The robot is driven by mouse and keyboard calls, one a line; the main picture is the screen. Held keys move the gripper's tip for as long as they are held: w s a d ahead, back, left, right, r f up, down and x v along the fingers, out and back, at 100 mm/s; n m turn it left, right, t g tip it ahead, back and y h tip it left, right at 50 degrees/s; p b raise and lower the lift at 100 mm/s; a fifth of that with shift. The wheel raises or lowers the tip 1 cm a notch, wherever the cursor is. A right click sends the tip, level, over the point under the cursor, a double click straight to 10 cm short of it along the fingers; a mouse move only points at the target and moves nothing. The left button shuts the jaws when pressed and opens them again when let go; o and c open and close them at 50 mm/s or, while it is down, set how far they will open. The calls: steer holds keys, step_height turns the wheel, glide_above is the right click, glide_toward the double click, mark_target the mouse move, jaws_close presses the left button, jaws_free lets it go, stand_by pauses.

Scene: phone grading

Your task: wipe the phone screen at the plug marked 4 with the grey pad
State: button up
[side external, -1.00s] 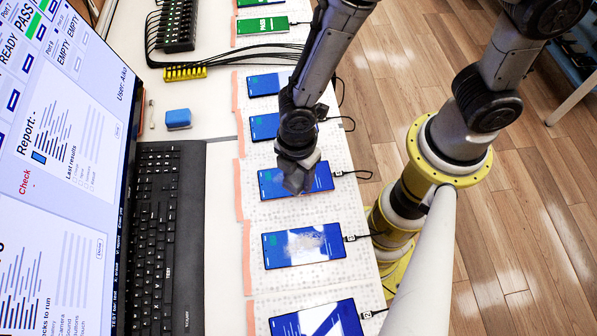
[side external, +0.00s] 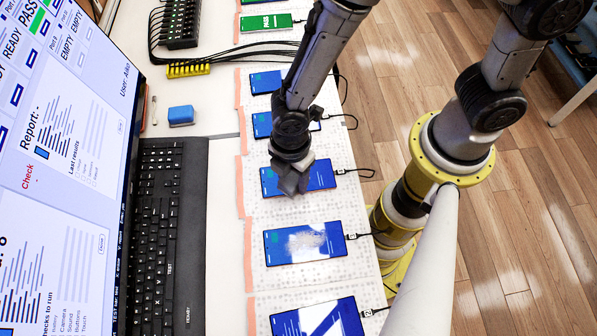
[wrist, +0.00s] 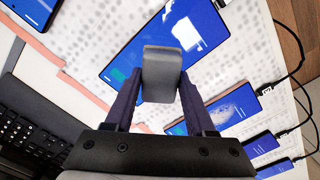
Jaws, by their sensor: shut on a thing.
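My gripper (side external: 290,186) is shut on the grey pad (wrist: 162,74), which stands out between the fingers in the wrist view. In the side view the pad is hard to tell apart from the dark fingers. They are at the left part of a blue-screened phone (side external: 318,176), whose cable plug (side external: 341,171) is at its right end; its mark is too small to read. I cannot tell whether the pad touches the glass.
The nearer phone (side external: 304,243) has a whitish smudge on its screen. Several more phones lie in the row, with cables at their right ends. A blue block (side external: 181,115), a keyboard (side external: 155,235) and a large monitor (side external: 60,170) are on the left.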

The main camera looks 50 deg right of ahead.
steer(key=shift+w+d, duration=1.25)
steer(key=shift+d, duration=0.05)
steer(key=s+a, duration=0.2)
steer(key=s, duration=0.1)
steer(key=shift+a, duration=0.35)
steer(key=shift+w+r, duration=0.1)
steer(key=shift+r, duration=4.05)
